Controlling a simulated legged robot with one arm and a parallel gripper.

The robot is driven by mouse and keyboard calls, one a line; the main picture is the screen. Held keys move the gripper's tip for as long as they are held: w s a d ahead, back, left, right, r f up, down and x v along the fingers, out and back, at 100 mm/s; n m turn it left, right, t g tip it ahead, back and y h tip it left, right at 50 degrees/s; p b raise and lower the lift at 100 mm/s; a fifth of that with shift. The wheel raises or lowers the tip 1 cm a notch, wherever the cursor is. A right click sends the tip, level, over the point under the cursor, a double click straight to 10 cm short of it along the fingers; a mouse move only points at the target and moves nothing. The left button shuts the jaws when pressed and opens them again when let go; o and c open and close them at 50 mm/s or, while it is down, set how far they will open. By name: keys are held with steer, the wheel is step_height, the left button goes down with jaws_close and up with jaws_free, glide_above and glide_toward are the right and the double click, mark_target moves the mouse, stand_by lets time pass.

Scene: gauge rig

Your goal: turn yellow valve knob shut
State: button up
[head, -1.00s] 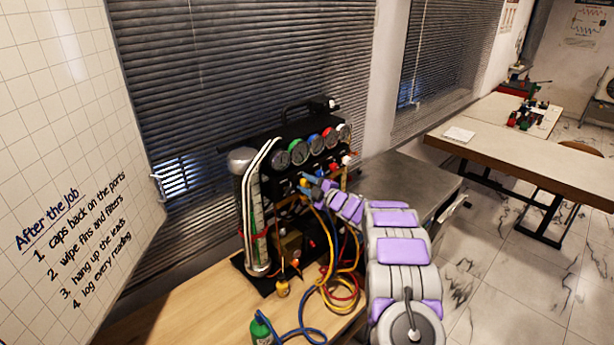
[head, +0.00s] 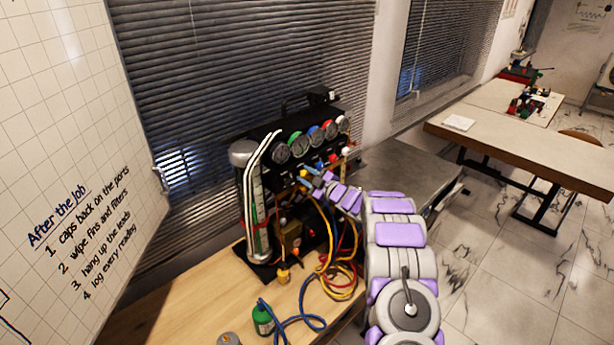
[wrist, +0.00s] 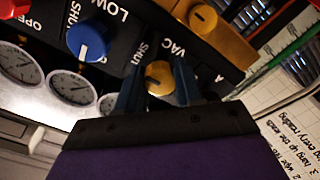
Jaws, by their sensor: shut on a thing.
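The yellow valve knob (wrist: 159,77) sits on the rig's black panel below the VAC label in the wrist view. My gripper (wrist: 157,88) has its two dark blue fingers on either side of the knob and is shut on it. In the head view my gripper (head: 311,176) reaches the front of the gauge rig (head: 262,135) from the right. The knob is too small and covered to make out there. Its pointer mark is not clear between the fingers.
A blue knob (wrist: 88,40) marked LOW is beside it, and another yellow-orange knob (wrist: 203,18) is on an orange block. Yellow, red and blue hoses (head: 340,283) hang below the arm. A green bottle (head: 263,320) stands on the wooden bench (head: 190,310).

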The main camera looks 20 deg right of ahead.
steer(key=shift+s+f, duration=0.1)
steer(key=shift+f, duration=0.25)
steer(key=o, duration=1)
steer(key=shift+d, duration=0.1)
steer(key=shift+o, duration=0.2)
steer(key=shift+r, duration=0.15)
steer(key=b+v, duration=0.2)
steer(key=v, duration=1.5)
steer(key=shift+d, duration=0.2)
